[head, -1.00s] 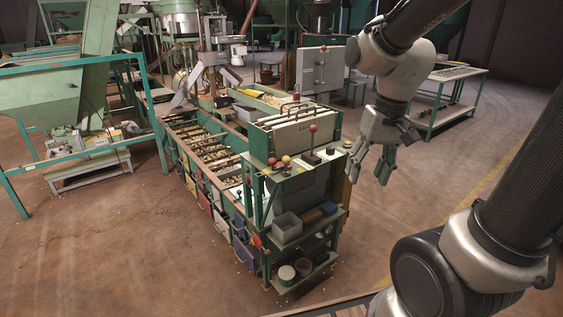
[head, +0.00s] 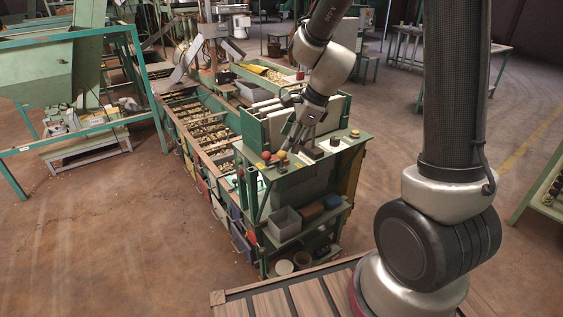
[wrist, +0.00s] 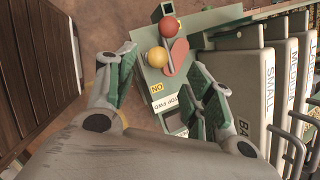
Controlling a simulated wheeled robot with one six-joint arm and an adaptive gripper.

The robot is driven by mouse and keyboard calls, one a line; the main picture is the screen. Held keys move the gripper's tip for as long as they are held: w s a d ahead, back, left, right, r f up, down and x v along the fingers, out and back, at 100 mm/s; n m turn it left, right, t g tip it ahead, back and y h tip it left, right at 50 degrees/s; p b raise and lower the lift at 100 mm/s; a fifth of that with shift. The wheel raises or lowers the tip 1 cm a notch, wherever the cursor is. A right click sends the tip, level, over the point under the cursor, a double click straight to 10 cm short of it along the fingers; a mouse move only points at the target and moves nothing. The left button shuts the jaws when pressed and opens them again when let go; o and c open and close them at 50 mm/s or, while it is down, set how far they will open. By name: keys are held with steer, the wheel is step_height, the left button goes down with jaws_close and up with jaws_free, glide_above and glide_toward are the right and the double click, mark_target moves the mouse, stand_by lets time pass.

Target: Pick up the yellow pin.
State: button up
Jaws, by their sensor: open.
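The yellow pin has a round yellow head and shows in the wrist view (wrist: 157,57), standing on the green panel top beside a red ball-topped pin (wrist: 170,26). In the head view the yellow pin (head: 282,155) is small, at the front left of the machine's top shelf, right of the red one. My gripper (head: 297,143) points down over that shelf, close to the pin. In the wrist view its two fingers (wrist: 165,88) are spread, with the yellow head ahead of the gap between them. The gap is empty. The pin's lower part is hidden under its head.
White upright plates (wrist: 270,85) with size labels and grey handles stand close to the right finger in the wrist view. A grey bin (head: 285,222) is on the shelf below.

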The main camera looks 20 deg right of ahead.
mark_target(283, 154)
steer(key=x, duration=0.7)
steer(key=shift+s+a+f, duration=0.1)
steer(key=c, duration=1.2)
